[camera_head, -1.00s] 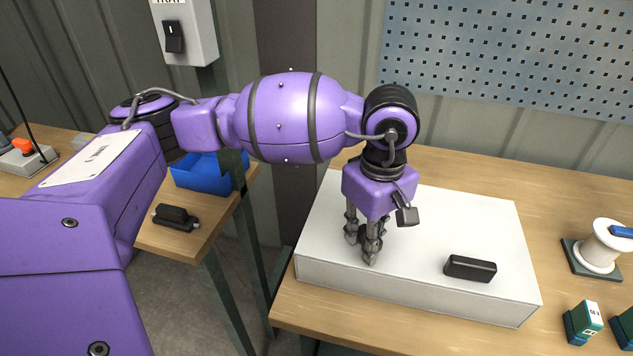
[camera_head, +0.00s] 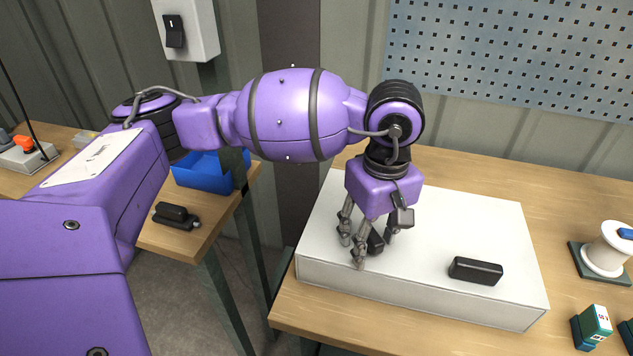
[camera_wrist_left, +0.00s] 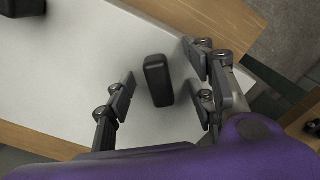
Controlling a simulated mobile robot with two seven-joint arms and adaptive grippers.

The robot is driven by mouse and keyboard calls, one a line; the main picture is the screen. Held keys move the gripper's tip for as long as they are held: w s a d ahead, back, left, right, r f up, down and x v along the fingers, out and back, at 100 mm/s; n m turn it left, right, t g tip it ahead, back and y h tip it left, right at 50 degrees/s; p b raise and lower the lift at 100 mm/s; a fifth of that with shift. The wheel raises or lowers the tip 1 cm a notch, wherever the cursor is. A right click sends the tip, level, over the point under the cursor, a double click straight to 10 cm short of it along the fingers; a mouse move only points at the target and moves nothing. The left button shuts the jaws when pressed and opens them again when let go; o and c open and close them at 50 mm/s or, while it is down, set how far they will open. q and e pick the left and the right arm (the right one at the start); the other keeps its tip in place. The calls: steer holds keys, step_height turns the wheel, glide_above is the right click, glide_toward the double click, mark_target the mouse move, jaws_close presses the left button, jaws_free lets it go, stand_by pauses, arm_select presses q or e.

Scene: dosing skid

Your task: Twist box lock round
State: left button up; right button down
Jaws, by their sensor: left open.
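A white box (camera_head: 431,286) lies on the wooden bench. A black lock knob (camera_head: 376,241) stands on its top, partly hidden behind my left gripper (camera_head: 365,252) in the head view. In the left wrist view the same knob (camera_wrist_left: 158,80) stands between the spread fingers of my left gripper (camera_wrist_left: 165,95), with clear gaps on both sides. That gripper is open and points down at the box top. A second black knob (camera_head: 475,271) sits on the box to the right; its edge shows at the wrist view's top left corner (camera_wrist_left: 22,6). My right gripper is not in view.
A white spool (camera_head: 606,250) and a green block (camera_head: 593,325) stand on the bench to the right. A blue bin (camera_head: 203,173) and a black part (camera_head: 175,216) lie on another table at left. A perforated panel (camera_head: 520,60) is behind.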

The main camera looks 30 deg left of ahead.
arm_select(q)
steer(key=shift+r+p, duration=1.45)
steer(key=shift+r, duration=2.15)
steer(key=shift+f, duration=0.1)
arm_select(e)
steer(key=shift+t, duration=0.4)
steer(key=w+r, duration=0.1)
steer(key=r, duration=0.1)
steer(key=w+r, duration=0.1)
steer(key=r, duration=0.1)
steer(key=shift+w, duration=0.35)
